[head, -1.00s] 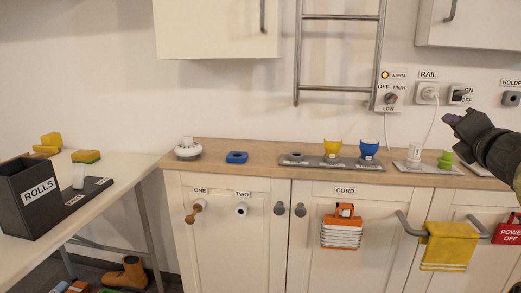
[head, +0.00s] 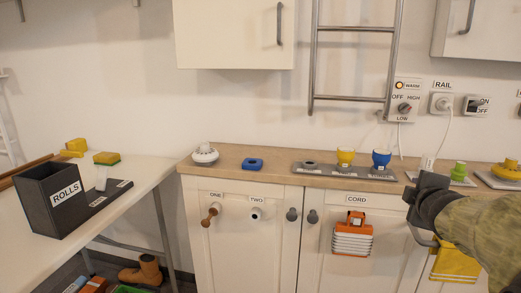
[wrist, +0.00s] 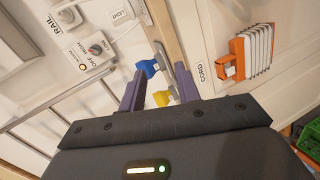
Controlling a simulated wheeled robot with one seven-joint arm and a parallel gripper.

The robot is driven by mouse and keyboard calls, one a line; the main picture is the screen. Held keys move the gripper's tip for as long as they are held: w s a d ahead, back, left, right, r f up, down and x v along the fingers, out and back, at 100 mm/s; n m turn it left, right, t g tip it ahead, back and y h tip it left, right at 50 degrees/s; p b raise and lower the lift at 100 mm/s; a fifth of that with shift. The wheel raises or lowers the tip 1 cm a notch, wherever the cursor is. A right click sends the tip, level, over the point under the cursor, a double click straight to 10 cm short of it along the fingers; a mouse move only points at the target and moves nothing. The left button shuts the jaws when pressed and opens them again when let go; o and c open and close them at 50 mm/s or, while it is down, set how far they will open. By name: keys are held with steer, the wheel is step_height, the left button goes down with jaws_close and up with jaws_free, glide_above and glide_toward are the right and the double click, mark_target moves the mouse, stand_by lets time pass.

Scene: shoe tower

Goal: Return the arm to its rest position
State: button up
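My gripper (head: 428,192) is at the right of the head view, in front of the cabinet and near the counter edge, with my forearm reaching in from the lower right. In the wrist view, its two purple fingers (wrist: 158,84) stand apart with nothing held between them. The blue cup (wrist: 147,67) and yellow cup (wrist: 162,97) show beyond the fingers on their plate, apart from them. My arm hides part of the towel rail.
The wooden counter (head: 228,160) bears several items, including the yellow cup and blue cup. An orange cord holder (head: 353,238) hangs on the cabinet door, left of my gripper. A yellow towel (head: 455,264) is partly behind my arm. A ROLLS box (head: 50,200) stands on the left table.

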steer(key=s+a+f+m+g+y+p, duration=0.1)
steer(key=s+a+f+m+g, duration=0.15)
steer(key=a+f, duration=0.3)
steer(key=s+a+f+m+g+y+p, duration=0.1)
steer(key=s+a+f+m+g, duration=0.1)
steer(key=a+f+m, duration=0.4)
steer(key=s+a+f+m+g+y+p, duration=0.3)
steer(key=s+a+f+g, duration=0.4)
steer(key=s+a+f, duration=0.55)
step_height(320, 180, up, 40)
steer(key=d+m+p, duration=0.1)
steer(key=d+p, duration=0.1)
steer(key=p, duration=3.5)
steer(key=shift+h, duration=0.3)
steer(key=shift+s+t, duration=0.2)
steer(key=shift+t, duration=0.05)
steer(key=shift+w+d, duration=0.1)
